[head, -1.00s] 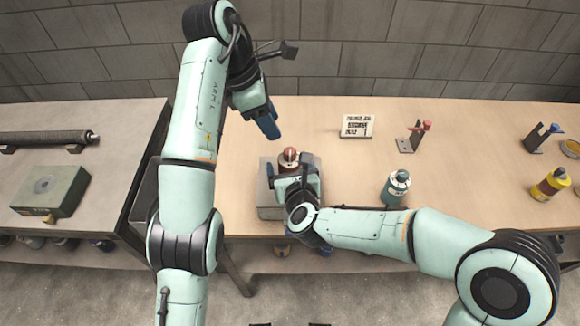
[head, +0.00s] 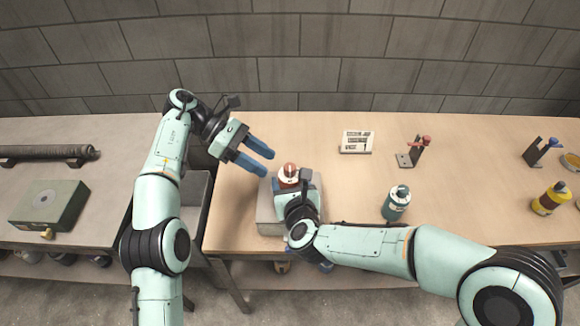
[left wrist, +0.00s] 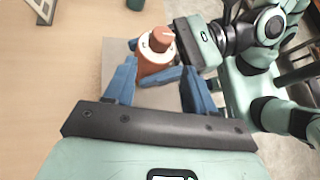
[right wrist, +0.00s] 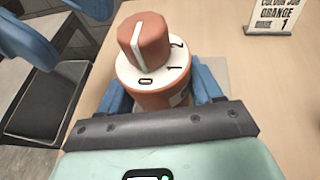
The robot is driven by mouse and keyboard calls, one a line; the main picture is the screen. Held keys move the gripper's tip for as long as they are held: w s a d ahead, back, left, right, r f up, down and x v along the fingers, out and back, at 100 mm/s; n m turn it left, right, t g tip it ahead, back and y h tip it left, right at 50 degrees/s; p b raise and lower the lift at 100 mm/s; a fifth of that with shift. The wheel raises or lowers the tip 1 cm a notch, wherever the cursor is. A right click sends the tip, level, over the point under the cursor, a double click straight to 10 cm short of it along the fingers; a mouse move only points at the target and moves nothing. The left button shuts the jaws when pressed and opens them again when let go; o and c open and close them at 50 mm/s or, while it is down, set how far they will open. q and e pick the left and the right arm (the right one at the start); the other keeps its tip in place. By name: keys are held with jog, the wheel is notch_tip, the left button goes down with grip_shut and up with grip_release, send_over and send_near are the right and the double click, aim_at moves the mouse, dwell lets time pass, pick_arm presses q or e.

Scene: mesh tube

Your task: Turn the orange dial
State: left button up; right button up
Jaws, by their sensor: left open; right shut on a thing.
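The orange dial (right wrist: 145,38) is a round knob with a white line on top of an orange canister (right wrist: 168,97). A white ring under it reads 0, 1 and 2, and the line points about at 0. My right gripper (head: 300,188) is shut around the canister body, below the dial; in the head view it partly hides the canister. My left gripper (head: 269,161) is open and empty, just left of and above the canister. In the left wrist view the dial (left wrist: 160,40) shows beyond its spread fingers, apart from them.
The canister is over a grey block (head: 268,215) at the bench's front edge. A sign (right wrist: 275,14) reads ORANGE and 1. A teal canister (head: 396,204), a red-topped stand (head: 413,152) and a yellow canister (head: 551,198) are to the right. The bench between is clear.

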aim_at(290, 167)
pick_arm(q)
jog(key=a+f+m+h, duration=0.1)
jog(key=a+h, duration=0.4)
jog(key=h, duration=0.1)
jog(key=x, duration=0.8)
jog(key=w+x, duration=0.1)
jog(key=x, duration=0.3)
jog(key=shift+d+r, duration=0.1)
jog(key=shift+d, duration=0.05)
jog(key=c, duration=1)
